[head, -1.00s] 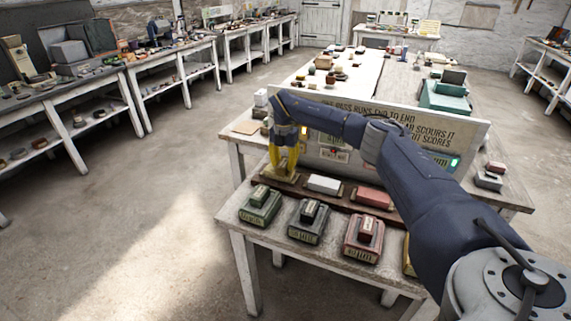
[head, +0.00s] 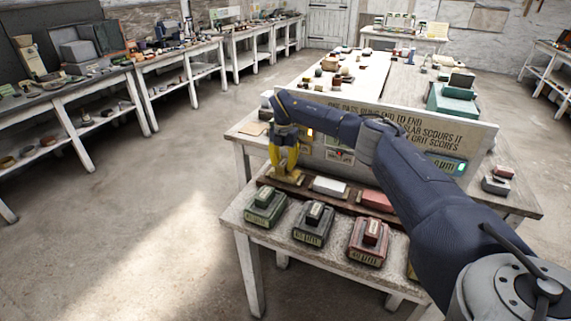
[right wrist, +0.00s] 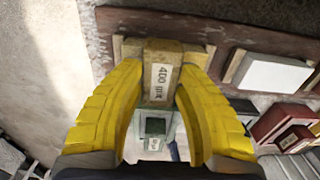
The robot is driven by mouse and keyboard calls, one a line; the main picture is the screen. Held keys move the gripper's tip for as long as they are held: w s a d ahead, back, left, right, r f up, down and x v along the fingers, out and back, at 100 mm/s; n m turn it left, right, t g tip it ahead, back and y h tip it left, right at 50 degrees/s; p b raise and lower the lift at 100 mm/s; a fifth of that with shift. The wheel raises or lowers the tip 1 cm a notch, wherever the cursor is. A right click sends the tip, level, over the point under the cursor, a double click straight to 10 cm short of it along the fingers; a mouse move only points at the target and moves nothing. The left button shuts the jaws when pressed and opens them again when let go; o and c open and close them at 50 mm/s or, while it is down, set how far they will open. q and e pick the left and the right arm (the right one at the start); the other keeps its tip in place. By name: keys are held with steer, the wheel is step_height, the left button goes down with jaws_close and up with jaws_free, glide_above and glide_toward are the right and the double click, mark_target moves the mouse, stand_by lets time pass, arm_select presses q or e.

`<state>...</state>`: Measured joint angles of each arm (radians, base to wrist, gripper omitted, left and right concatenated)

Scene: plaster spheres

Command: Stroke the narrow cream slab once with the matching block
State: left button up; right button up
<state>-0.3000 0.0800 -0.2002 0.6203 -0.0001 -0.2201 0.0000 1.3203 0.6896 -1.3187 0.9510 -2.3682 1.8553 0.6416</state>
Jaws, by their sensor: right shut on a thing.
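My right gripper (head: 284,165) has yellow fingers and is shut on a tan block (right wrist: 158,78) with a white label reading 400 grit. The block is over the cream slab (right wrist: 197,54), which shows on both sides of it in the right wrist view. I cannot tell whether block and slab touch. In the head view this slab (head: 296,182) lies at the left end of a dark brown rack, mostly hidden by the gripper. My left gripper is not in view.
A white slab (head: 330,187) and a reddish slab (head: 376,201) lie further right in the rack. Green (head: 265,206), dark grey (head: 313,224) and red (head: 369,241) blocks on bases stand in front. A lettered board (head: 440,130) stands behind.

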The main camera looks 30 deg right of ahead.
steer(key=shift+w+a, duration=0.25)
steer(key=shift+w+a, duration=0.1)
steer(key=shift+w, duration=0.05)
steer(key=shift+w+a, duration=0.15)
steer(key=shift+w, duration=0.1)
steer(key=shift+w+a, duration=0.15)
steer(key=shift+w+a, duration=0.15)
steer(key=shift+w, duration=0.15)
steer(key=shift+w+a, duration=0.25)
steer(key=shift+w, duration=0.1)
stand_by(0.4)
steer(key=shift+r, duration=3)
